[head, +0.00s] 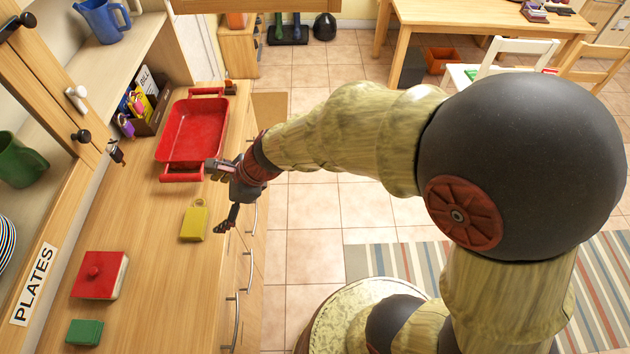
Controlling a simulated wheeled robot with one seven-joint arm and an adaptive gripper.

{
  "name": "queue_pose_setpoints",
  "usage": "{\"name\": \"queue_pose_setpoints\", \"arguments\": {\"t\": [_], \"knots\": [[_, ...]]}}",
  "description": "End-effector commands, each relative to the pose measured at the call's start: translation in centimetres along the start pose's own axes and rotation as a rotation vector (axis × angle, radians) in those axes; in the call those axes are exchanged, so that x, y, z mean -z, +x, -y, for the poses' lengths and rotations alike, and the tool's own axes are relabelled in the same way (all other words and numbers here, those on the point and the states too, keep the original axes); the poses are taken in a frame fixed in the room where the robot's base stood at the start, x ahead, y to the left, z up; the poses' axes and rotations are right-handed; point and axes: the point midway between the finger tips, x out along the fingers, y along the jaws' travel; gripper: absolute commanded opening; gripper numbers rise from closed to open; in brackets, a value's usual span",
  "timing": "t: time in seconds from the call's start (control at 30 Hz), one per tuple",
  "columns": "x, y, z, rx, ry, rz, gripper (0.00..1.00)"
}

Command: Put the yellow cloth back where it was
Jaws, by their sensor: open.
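A small flat yellow item (194,223) with a ring or loop at its far end lies on the wooden counter. It is the only loose yellow thing on the counter; I cannot tell for sure that it is the cloth. My gripper (218,198) is above the counter's right edge, just right of the yellow item. Its fingers are spread wide and nothing shows between them. One finger is near the red tray, the other points down toward the counter's edge. I cannot tell the exact height of the gripper above the counter.
A red tray (192,135) lies beyond the yellow item. The counter's middle is clear.

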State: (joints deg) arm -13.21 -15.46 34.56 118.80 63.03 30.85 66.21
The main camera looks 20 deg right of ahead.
Motion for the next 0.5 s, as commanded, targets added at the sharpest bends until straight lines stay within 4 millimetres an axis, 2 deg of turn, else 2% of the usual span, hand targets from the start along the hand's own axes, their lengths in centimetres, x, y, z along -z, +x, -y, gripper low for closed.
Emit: {"name": "queue_pose_setpoints", "arguments": {"t": [0.03,0.07,0.17,0.2,0.3,0.4,0.5], "knots": [[-0.6,-2.3,0.2,0.015,-0.121,0.001,0.93],[-0.7,-3.8,0.1,0.021,-0.214,-0.006,0.93],[-0.3,-9.7,-0.8,0.035,-0.607,-0.06,0.93],[0.3,-12.2,-1.4,0.035,-0.777,-0.099,0.93],[2.7,-17.9,-2.9,0.012,-1.178,-0.227,0.93],[5.6,-22.8,-4.2,-0.047,-1.503,-0.377,0.93],[8.2,-26.4,-5.2,-0.126,-1.728,-0.51,0.93]]}}
